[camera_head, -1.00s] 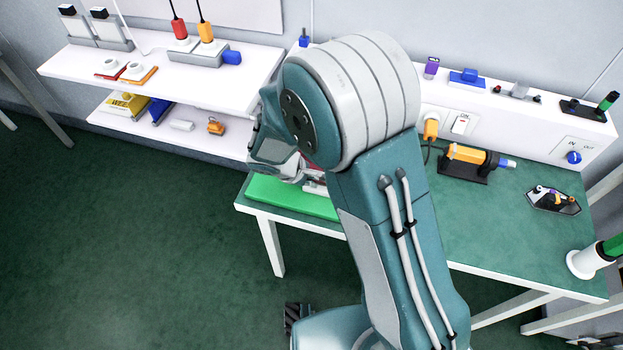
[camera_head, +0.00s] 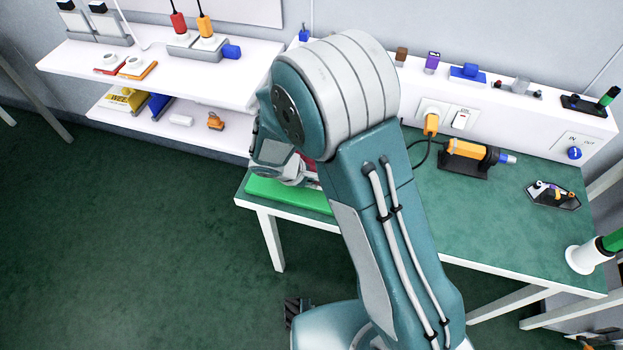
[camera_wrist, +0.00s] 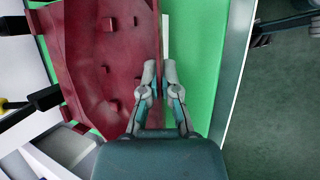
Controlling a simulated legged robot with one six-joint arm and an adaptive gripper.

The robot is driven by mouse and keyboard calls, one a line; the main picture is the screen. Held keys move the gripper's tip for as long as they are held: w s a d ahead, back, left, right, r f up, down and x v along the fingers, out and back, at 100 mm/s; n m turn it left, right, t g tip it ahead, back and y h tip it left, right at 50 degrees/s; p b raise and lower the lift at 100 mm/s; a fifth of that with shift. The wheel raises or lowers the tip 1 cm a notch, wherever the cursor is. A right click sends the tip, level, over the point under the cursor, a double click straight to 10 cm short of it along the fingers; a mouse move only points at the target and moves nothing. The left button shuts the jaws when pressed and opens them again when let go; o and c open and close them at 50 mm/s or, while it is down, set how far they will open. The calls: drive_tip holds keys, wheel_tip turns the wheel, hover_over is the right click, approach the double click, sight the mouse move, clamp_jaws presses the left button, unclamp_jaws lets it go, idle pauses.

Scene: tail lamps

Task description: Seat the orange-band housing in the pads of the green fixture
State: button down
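A dark red housing (camera_wrist: 100,60) with small raised blocks fills the left of the wrist view, over the green fixture (camera_wrist: 196,50). No orange band shows on the part I see. My gripper (camera_wrist: 159,72) has its two fingers close together, one on each side of the housing's right rim, and looks shut on it. In the head view, the green fixture (camera_head: 285,194) lies at the left end of the table, with my arm over it. My arm hides most of the housing there. I cannot tell how the housing sits against the pads.
Dark rods with yellow parts (camera_wrist: 42,99) reach in from the left in the wrist view. The table's white edge (camera_wrist: 238,60) runs close by on the right. An orange driver (camera_head: 468,152) and a small dark tray (camera_head: 553,195) stand on the green tabletop (camera_head: 475,205).

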idle(0.4)
drive_tip(key=c, duration=0.7)
unclamp_jaws()
drive_tip(key=v, duration=1.2)
drive_tip(key=shift+w, duration=0.1)
drive_tip(key=s+d+r+m+t+y, duration=0.1)
drive_tip(key=s+d+r+m+y, duration=0.1)
drive_tip(key=s+d+r+m, duration=0.2)
drive_tip(key=s+d+r+m+t+y, duration=0.1)
drive_tip(key=s+d+r+m+y, duration=0.1)
drive_tip(key=s+d+r+m, duration=0.3)
drive_tip(key=s+d+r+m+y, duration=0.1)
drive_tip(key=s+d+r+m, duration=0.3)
drive_tip(key=s+d+r, duration=0.3)
drive_tip(key=shift+s+d+r+t+y, duration=0.15)
drive_tip(key=shift+d+r+t+y, duration=0.05)
drive_tip(key=shift+d+r, duration=0.4)
drive_tip(key=shift+s+d+r+t+y, duration=0.1)
drive_tip(key=shift+d+r+t+y, duration=0.1)
drive_tip(key=shift+d+r, duration=0.4)
